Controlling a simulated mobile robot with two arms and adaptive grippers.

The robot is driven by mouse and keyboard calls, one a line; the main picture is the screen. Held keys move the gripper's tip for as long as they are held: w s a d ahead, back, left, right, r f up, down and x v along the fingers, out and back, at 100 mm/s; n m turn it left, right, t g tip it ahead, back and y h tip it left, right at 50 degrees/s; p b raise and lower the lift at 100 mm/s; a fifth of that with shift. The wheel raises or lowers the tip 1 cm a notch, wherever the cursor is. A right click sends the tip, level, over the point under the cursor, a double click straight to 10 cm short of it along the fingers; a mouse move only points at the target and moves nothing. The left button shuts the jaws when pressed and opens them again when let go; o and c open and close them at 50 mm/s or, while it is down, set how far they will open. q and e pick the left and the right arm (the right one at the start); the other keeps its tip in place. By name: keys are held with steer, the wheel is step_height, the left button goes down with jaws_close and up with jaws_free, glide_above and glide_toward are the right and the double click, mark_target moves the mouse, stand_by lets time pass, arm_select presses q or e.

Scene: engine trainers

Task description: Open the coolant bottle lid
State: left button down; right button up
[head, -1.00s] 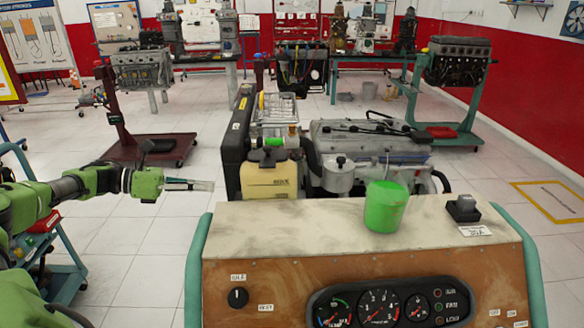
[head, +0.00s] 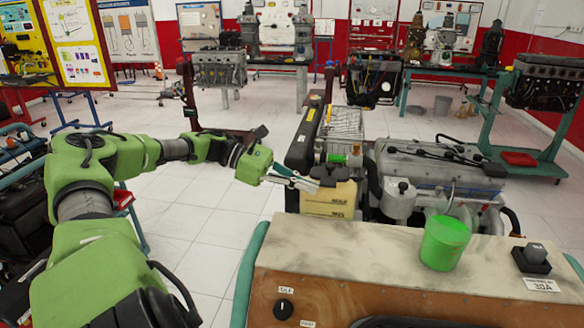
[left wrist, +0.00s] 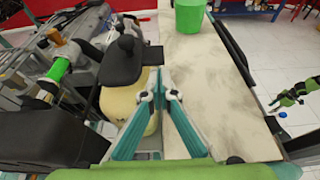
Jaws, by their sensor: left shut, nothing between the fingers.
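The coolant bottle (head: 330,203) is a cream-yellow tank at the front left of the engine. Its black lid (head: 331,174) lies down on top. In the left wrist view the lid (left wrist: 122,64) covers the top of the bottle (left wrist: 118,102). My left gripper (head: 314,187) is shut and empty, its tips by the bottle's upper left side near the lid. In the left wrist view its fingertips (left wrist: 160,78) lie just right of the lid; I cannot tell whether they touch it. My right gripper (left wrist: 277,102) seems to show small at the right edge there, its state unclear.
The engine (head: 430,165) is close on the right, a black radiator (head: 303,140) behind left. Open floor (head: 200,225) lies to the left.

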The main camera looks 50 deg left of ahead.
arm_select(q)
steer(key=shift+w+d+f, duration=0.2)
steer(key=shift+w+d, duration=0.05)
steer(key=shift+d, duration=0.05)
steer(key=shift+a, duration=0.1)
